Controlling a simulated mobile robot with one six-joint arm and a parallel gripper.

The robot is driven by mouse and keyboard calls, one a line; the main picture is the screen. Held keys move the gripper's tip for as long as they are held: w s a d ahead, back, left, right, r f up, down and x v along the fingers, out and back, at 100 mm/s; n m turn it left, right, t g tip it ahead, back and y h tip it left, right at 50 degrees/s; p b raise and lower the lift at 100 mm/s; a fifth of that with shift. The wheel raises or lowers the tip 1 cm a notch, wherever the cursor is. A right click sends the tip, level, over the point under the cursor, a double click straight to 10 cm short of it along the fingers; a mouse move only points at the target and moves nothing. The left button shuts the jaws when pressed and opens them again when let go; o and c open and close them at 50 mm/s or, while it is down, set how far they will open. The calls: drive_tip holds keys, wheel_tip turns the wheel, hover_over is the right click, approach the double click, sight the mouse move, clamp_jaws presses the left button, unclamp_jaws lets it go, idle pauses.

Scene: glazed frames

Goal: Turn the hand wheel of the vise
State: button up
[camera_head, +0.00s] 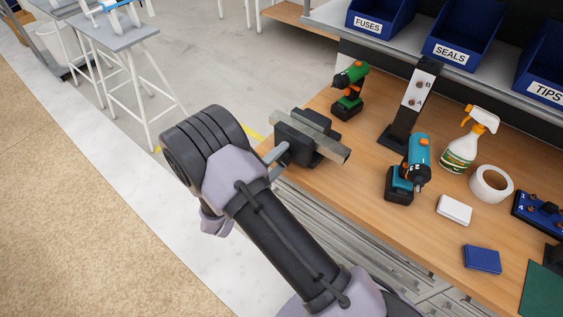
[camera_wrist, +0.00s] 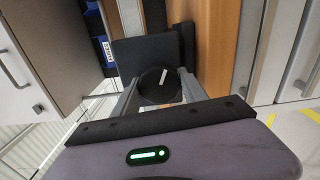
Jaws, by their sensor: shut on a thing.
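The vise (camera_head: 318,140) is dark with grey metal jaws and sits at the left edge of the wooden bench. In the wrist view its dark body (camera_wrist: 140,50) stands behind the hand wheel (camera_wrist: 155,92), a black disc with a short white mark tilted slightly off upright. My gripper (camera_wrist: 159,78) is shut on the wheel, with one grey finger on each side of its rim. In the head view my arm hides the wheel, and only a grey finger of my gripper (camera_head: 277,159) shows beside the vise.
A green drill (camera_head: 349,90), a black stand (camera_head: 408,105), a teal drill (camera_head: 408,170) and a spray bottle (camera_head: 468,138) stand on the bench (camera_head: 345,185) right of the vise. A stool (camera_head: 120,45) stands at the back left. The floor left of my arm is clear.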

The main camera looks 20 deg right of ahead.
drive_tip(key=m+b, duration=0.3)
drive_tip(key=shift+f+m, duration=0.25)
drive_tip(key=shift+m, duration=0.15)
drive_tip(key=m+b, duration=0.3)
drive_tip(key=b, duration=0.1)
drive_tip(key=shift+b, duration=0.35)
drive_tip(key=m+b, duration=0.3)
drive_tip(key=b, duration=0.1)
drive_tip(key=shift+s+m, duration=0.1)
drive_tip(key=shift+m, duration=0.3)
drive_tip(key=shift+r+m+b, duration=0.2)
drive_tip(key=shift+m+b, duration=0.8)
drive_tip(key=shift+b, duration=0.2)
drive_tip(key=o, duration=1.3)
drive_tip(key=shift+r, duration=0.15)
drive_tip(key=shift+o, duration=0.2)
drive_tip(key=p+v, duration=0.4)
drive_tip(key=v, duration=1.3)
drive_tip(key=shift+s+a, duration=0.2)
